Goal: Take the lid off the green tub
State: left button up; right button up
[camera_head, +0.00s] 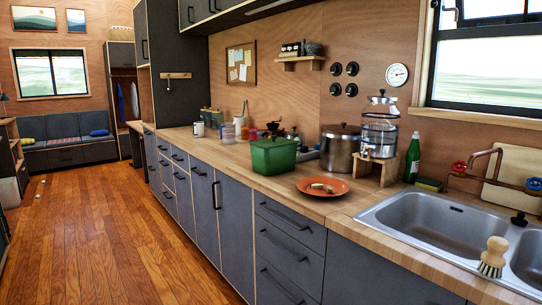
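The green tub (272,158) stands on the wooden counter, near its front edge, left of a large metal pot. Its top looks covered by a green lid (274,143), which seems to sit flat on the rim. Neither of my grippers shows in the head view, and nothing touches the tub.
An orange plate (322,187) with small brown pieces lies in front of the steel pot (340,148). A glass dispenser (380,127) on a wooden stand, a green bottle (412,158) and the sink (440,225) are to the right. The wooden floor (110,235) is mostly clear at left.

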aim_at(274, 141)
jog(key=u, duration=1.05)
jog(key=i, duration=3.3)
jog(key=z, duration=3.15)
